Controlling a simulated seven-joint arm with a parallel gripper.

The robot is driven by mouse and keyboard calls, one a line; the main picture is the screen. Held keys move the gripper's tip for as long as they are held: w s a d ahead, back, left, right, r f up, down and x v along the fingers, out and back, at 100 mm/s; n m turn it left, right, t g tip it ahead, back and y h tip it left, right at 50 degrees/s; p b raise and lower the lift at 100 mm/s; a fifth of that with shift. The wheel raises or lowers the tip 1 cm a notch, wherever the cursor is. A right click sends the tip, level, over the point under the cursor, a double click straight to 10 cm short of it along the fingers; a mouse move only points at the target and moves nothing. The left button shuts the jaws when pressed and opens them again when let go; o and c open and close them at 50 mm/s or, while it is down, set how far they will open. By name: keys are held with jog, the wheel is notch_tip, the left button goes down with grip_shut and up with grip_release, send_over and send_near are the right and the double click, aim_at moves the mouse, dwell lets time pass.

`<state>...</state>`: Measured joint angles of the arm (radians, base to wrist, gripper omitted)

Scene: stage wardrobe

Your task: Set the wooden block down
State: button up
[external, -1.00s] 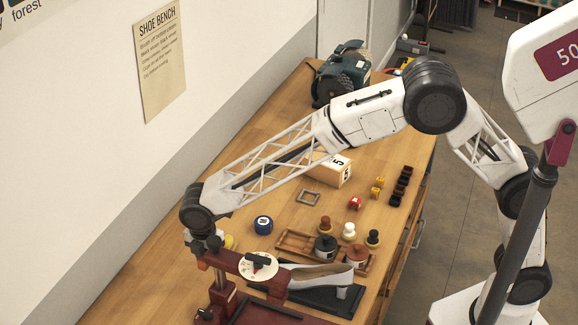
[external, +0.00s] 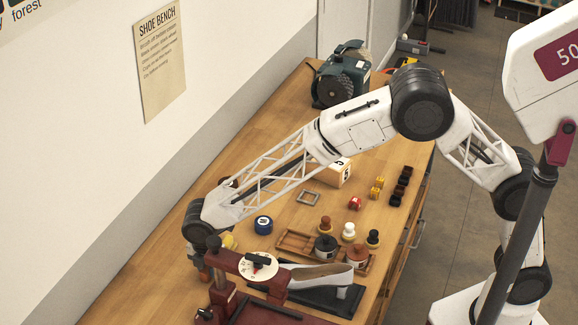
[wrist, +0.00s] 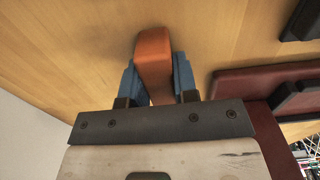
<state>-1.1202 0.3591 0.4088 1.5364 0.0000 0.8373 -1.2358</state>
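The wooden block (wrist: 153,62), orange-brown with rounded edges, is between the two blue fingers of my gripper (wrist: 157,80) in the wrist view. Both fingers press against its sides, and bare tabletop shows around it. In the external view my gripper (external: 200,262) is low over the bench's near left part, partly hidden behind the dark red clamp-like stand. Whether the block touches the bench top I cannot tell.
The dark red stand (external: 222,294) with a white dial is right beside my gripper. A blue round tin (external: 263,224), a wooden tray (external: 296,241) and a numbered box (external: 336,173) lie further right and back. Bare bench (external: 150,268) is free to the left.

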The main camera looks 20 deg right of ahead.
jog(key=o, duration=0.4)
notch_tip(320, 180, up, 12)
jog(key=shift+r, duration=0.15)
dwell(0.7)
dwell(1.0)
